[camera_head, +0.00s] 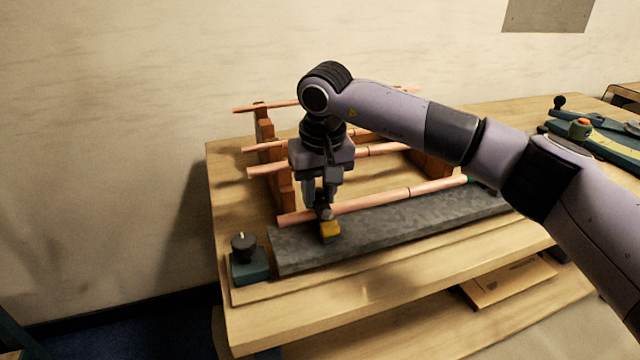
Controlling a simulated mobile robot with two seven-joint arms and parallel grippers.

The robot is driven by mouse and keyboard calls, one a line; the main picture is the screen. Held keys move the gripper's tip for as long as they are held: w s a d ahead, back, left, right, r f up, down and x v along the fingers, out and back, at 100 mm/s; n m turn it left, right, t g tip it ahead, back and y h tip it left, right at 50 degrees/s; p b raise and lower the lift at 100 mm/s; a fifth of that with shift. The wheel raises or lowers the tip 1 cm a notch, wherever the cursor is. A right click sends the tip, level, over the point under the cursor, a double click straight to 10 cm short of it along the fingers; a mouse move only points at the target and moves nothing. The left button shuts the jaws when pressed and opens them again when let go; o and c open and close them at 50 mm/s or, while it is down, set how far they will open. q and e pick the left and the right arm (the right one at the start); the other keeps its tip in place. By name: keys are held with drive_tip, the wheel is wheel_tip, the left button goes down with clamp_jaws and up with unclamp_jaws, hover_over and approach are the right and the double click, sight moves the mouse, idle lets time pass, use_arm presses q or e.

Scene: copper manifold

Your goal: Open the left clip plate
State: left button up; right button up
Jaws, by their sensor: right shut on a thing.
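The left clip plate (330,231) is a small yellow piece near the left end of a long grey bar (390,222). My right gripper (323,207) points down over it from the right-hand arm. Its fingers are shut on the small dark upper part of the clip plate, beside the nearest copper pipe (400,195). The fingers and wrist hide part of that pipe, and how far the plate is turned is too small to tell. My left gripper is out of view.
More copper pipes (262,170) rest across wooden supports (273,165) behind. A teal block with a dark knob (243,246) stands at the table's left front corner. A teal tool with an orange button (580,128) lies far right. The front table strip is clear.

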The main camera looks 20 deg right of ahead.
drive_tip(key=shift+w+r+p, duration=0.25)
drive_tip(key=shift+w+p, duration=0.2)
drive_tip(key=shift+p, duration=0.05)
drive_tip(key=shift+w+r+g+p, duration=0.3)
drive_tip(key=shift+w+g+p, duration=0.15)
drive_tip(key=shift+p, duration=0.5)
drive_tip(key=shift+w+f+g+p, duration=0.1)
drive_tip(key=shift+w+g+p, duration=0.3)
drive_tip(key=shift+g+p, duration=0.05)
drive_tip(key=shift+w, duration=0.1)
drive_tip(key=shift+w+a+f+g, duration=0.1)
drive_tip(key=shift+w+f+g, duration=0.05)
drive_tip(key=shift+w+g, duration=0.45)
drive_tip(key=shift+g, duration=0.2)
